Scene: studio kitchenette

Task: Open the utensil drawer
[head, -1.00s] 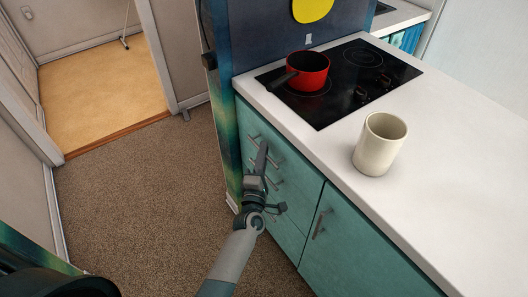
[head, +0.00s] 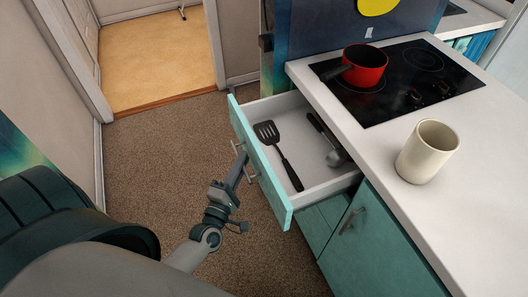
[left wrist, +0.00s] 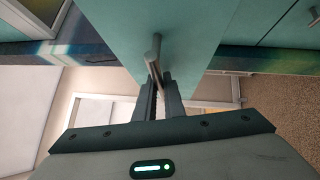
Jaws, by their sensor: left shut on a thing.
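The utensil drawer (head: 268,172) is the top drawer of the teal cabinet. It stands pulled well out, with its white inside showing. A black slotted spatula (head: 280,152) and a ladle-like utensil (head: 334,152) with a dark handle lie in it. My left gripper (head: 241,163) is at the outer side of the drawer front, shut on its bar handle. In the left wrist view the metal handle (left wrist: 155,50) runs between the fingers of my left gripper (left wrist: 160,84). My right gripper is not in view.
A red pot (head: 364,66) sits on the black cooktop (head: 410,85). A cream mug (head: 427,152) stands on the white counter (head: 470,190). A closed teal cabinet door (head: 365,245) is below the counter. Carpet (head: 170,150) lies clear left of the drawer.

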